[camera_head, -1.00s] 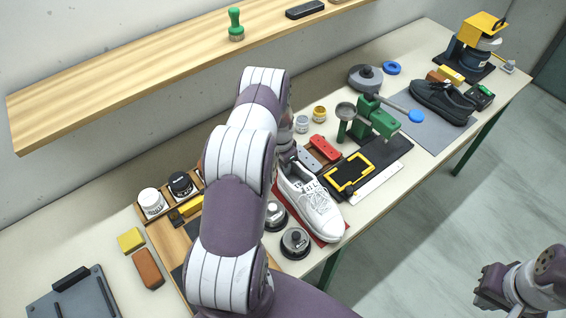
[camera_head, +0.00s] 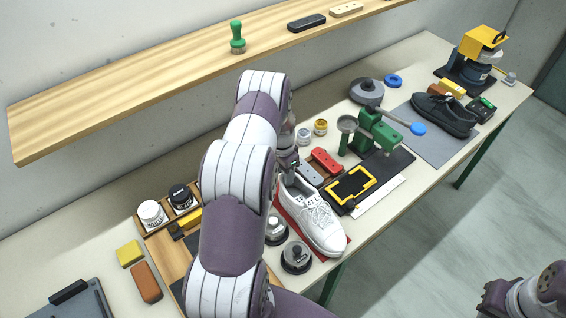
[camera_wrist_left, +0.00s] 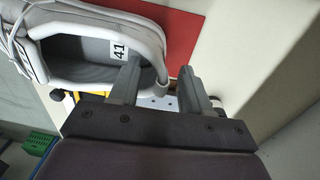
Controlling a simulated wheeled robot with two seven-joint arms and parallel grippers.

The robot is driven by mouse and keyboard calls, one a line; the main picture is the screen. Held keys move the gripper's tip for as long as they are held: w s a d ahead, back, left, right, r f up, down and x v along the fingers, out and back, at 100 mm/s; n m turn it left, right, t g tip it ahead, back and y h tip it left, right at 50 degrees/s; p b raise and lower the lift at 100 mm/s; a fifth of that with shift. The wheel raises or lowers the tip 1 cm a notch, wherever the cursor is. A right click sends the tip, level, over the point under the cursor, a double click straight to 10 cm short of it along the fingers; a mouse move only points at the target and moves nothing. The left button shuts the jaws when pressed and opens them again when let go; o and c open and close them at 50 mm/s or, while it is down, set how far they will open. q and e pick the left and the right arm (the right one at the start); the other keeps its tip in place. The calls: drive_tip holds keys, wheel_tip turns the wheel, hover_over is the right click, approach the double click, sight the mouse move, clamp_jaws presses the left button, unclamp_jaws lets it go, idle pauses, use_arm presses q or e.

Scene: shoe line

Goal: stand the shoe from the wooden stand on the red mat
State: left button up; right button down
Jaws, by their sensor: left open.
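A white lace-up shoe (camera_head: 318,222) stands sole down on the red mat (camera_head: 342,247), toe towards the table's front edge. Its grey-lined opening and a size label "41" show in the left wrist view (camera_wrist_left: 85,48), with the red mat (camera_wrist_left: 178,25) beside it. My left gripper (camera_head: 288,165) is at the heel end. In the wrist view the left gripper (camera_wrist_left: 160,88) is open, with the rim of the heel between its fingers; contact cannot be told. My right gripper (camera_head: 492,302) is at the bottom right, partly cut off, away from the table. I cannot make out an empty shoe stand.
Tins with knobs (camera_head: 296,257) stand close left of the mat. A black tray with a yellow frame (camera_head: 350,186) and a green press (camera_head: 378,131) are to the right. A wooden shelf (camera_head: 150,80) hangs behind.

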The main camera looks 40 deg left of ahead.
use_arm(q)
wheel_tip(320, 180, up, 8)
drive_tip(key=shift+a+r+b, duration=0.1)
drive_tip(key=shift+a+b, duration=0.05)
drive_tip(key=shift+b, duration=0.75)
drive_tip(key=s+d+r+n, duration=0.1)
drive_tip(key=s+d+r, duration=0.2)
drive_tip(key=d, duration=0.2)
drive_tip(key=s+d+r+t, duration=0.1)
drive_tip(key=s+d+r, duration=0.2)
drive_tip(key=d, duration=0.3)
drive_tip(key=s+d+r+n, duration=0.1)
drive_tip(key=s+d+r, duration=0.15)
drive_tip(key=d, duration=0.25)
drive_tip(key=s+d+r, duration=0.2)
drive_tip(key=s+d, duration=0.3)
drive_tip(key=s, duration=0.4)
drive_tip(key=shift+n+t+y, duration=0.3)
drive_tip(key=shift+n, duration=0.1)
drive_tip(key=f+b, duration=0.4)
drive_tip(key=shift+w+f, duration=0.15)
drive_tip(key=shift+w, duration=0.25)
drive_tip(key=shift+w+a, duration=0.1)
